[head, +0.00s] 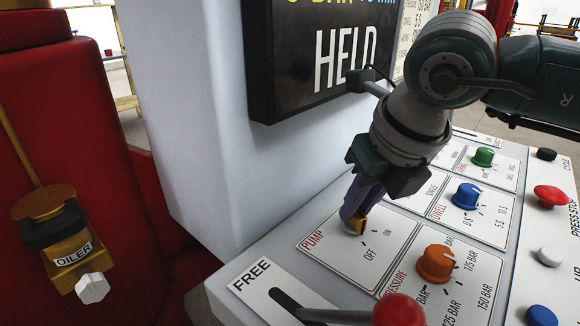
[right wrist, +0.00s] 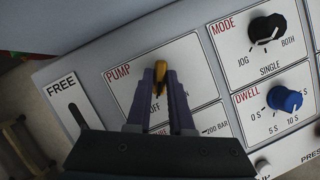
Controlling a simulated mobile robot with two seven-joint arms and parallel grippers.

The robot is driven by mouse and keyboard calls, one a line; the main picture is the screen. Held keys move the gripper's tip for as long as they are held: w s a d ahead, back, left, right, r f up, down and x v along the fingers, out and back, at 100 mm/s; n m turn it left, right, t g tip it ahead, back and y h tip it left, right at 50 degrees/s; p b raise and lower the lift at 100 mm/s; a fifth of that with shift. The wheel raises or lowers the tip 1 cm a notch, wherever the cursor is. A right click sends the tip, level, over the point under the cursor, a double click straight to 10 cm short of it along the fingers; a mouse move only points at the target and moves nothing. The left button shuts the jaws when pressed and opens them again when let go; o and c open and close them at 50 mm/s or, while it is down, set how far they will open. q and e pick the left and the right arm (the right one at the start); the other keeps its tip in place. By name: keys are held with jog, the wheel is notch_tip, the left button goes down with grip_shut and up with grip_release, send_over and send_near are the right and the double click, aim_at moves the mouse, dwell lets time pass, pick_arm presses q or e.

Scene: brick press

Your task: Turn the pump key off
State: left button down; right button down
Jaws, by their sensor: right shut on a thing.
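The brass pump key (head: 360,224) stands in its lock on the white PUMP plate (head: 335,252), which is marked OFF and ON. My right gripper (head: 353,215) reaches down from the upper right with its purple fingers shut on the key. In the right wrist view the key (right wrist: 160,71) shows between the fingertips, above the OFF mark. The fingers hide part of the key and plate, so I cannot tell exactly which mark the key points to. My left gripper is in neither view.
An orange pressure knob (head: 436,262), a blue dwell knob (head: 467,195) and a red-knobbed lever (head: 398,310) stand near the plate. A red button (head: 550,195) is at the right. A dark screen (head: 330,60) reads HELD. A brass oiler (head: 72,250) is at the left.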

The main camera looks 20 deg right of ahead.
jog(key=shift+r, duration=0.1)
dwell(0.4)
jog(key=c, duration=0.8)
grip_release()
jog(key=v, duration=1)
